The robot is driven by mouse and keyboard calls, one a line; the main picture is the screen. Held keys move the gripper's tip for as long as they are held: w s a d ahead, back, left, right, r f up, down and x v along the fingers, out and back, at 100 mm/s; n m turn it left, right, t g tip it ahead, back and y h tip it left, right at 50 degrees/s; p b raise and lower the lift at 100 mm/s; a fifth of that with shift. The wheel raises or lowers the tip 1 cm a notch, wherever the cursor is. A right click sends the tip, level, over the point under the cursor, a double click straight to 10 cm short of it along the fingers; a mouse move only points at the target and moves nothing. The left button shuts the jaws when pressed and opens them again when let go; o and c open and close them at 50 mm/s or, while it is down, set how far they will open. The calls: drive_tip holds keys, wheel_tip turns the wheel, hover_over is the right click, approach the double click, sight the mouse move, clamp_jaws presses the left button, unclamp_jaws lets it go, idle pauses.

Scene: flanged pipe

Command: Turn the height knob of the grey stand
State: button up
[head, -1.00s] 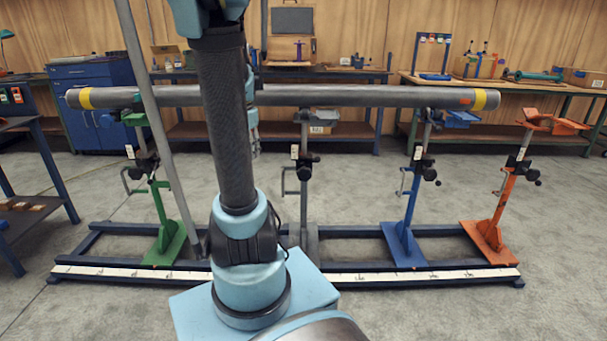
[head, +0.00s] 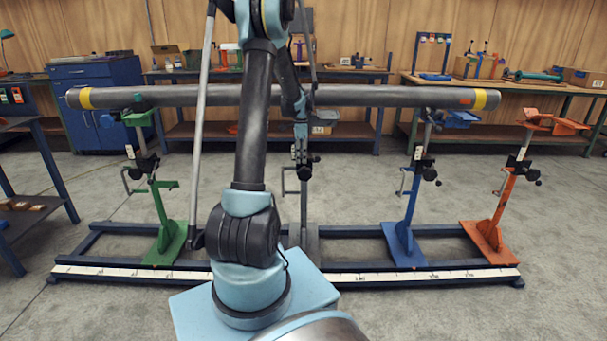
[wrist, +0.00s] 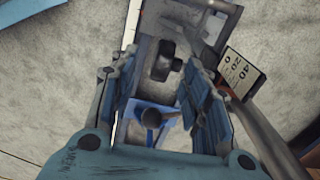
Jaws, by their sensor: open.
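The grey stand (head: 304,205) is the middle stand under the pipe, partly hidden behind my arm. Its black knob (head: 306,173) shows just below my gripper (head: 300,150), which points down in front of the post. In the wrist view my gripper (wrist: 163,85) is open, with one finger on each side. The black knob (wrist: 163,60) shows between the fingertips. I see no clear contact, and its depth relative to the fingers is hard to judge. A scale tag (wrist: 240,72) on the stand lies just right of the right finger.
The long grey pipe (head: 390,96) lies across the stands, behind my arm. A green stand (head: 160,205) is left; blue (head: 408,205) and orange (head: 503,205) stands are right. A dark base frame (head: 350,232) runs underneath. Open floor lies in front.

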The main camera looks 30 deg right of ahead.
sight(304, 168)
drive_tip(key=shift+d+f+m, duration=0.4)
drive_tip(key=shift+d+f, duration=0.45)
drive_tip(key=shift+d, duration=0.15)
drive_tip(key=shift+f, duration=3.65)
drive_tip(key=shift+c, duration=0.5)
clamp_jaws()
